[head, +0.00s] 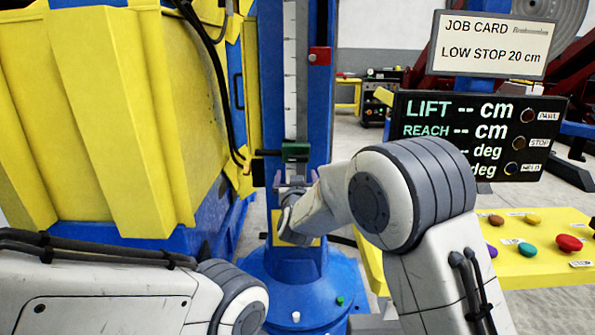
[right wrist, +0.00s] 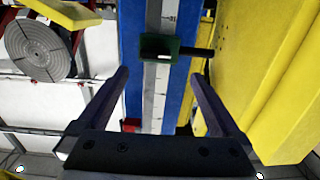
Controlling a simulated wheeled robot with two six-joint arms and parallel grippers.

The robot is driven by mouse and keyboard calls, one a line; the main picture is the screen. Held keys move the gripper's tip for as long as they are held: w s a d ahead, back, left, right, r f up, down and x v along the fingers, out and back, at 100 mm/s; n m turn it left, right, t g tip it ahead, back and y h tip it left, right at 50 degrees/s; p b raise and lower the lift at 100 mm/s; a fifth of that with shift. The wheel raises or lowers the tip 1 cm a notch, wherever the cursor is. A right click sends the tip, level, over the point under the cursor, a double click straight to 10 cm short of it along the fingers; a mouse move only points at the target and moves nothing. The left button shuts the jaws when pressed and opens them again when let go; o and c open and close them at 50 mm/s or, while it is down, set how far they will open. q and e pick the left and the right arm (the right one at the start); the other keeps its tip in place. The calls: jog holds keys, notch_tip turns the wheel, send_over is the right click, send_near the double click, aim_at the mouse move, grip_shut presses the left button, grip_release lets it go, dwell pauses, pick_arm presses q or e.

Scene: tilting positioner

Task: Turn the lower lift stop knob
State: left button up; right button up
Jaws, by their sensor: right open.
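The lower lift stop is a green block (head: 295,151) on the scale strip of the blue column in the head view. Its dark knob (head: 265,153) sticks out to the left. In the right wrist view, which looks turned over, the green block (right wrist: 158,47) lies beyond the fingertips and the dark knob (right wrist: 196,52) points right. My right gripper (head: 297,178) is open and empty, just below the block in the head view. Its two fingers (right wrist: 158,75) show spread apart in the wrist view, touching nothing I can see. My left gripper is out of view.
A red stop (head: 320,56) sits higher on the blue column (head: 270,75). A yellow ribbed body (head: 110,110) stands close on the left. The job card (head: 493,44) reads LOW STOP 20 cm. The display (head: 470,130) shows dashes for lift. A yellow button panel (head: 535,260) is at right.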

aim_at(298, 160)
jog(key=w, duration=0.3)
jog(key=w+p, duration=0.1)
jog(key=w, duration=0.3)
jog(key=w+p, duration=0.1)
jog(key=w, duration=0.2)
jog(key=shift+w+d, duration=0.3)
jog(key=shift+w, duration=0.1)
